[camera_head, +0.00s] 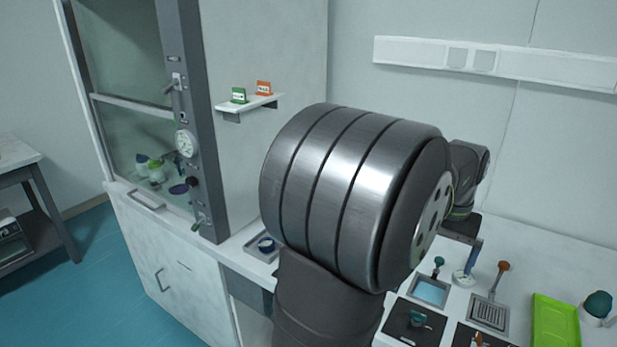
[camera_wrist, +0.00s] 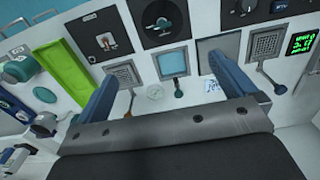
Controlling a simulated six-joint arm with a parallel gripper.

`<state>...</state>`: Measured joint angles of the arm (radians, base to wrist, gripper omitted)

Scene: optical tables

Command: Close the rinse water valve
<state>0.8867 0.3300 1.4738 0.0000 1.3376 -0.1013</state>
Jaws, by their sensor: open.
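Two teal valve handles could be the rinse water valve; I read no label naming it. One is a teal-knobbed lever (camera_head: 438,262) at the small blue-water basin (camera_head: 430,291); it also shows in the wrist view (camera_wrist: 178,93). The other is a teal knob (camera_head: 417,319) on a black panel, seen in the wrist view too (camera_wrist: 161,23). My gripper (camera_wrist: 162,68) is open and empty above the bench, its two blue fingers spread either side of the basin in the wrist view. In the head view my arm hides most of the gripper.
An orange-knobbed lever (camera_head: 503,267) stands by a drain grate (camera_head: 488,313), with a round gauge (camera_head: 464,279) between the levers. A green tray (camera_head: 555,321) lies to the right. A second grate (camera_wrist: 268,43) and a green-lit display (camera_wrist: 301,42) show in the wrist view.

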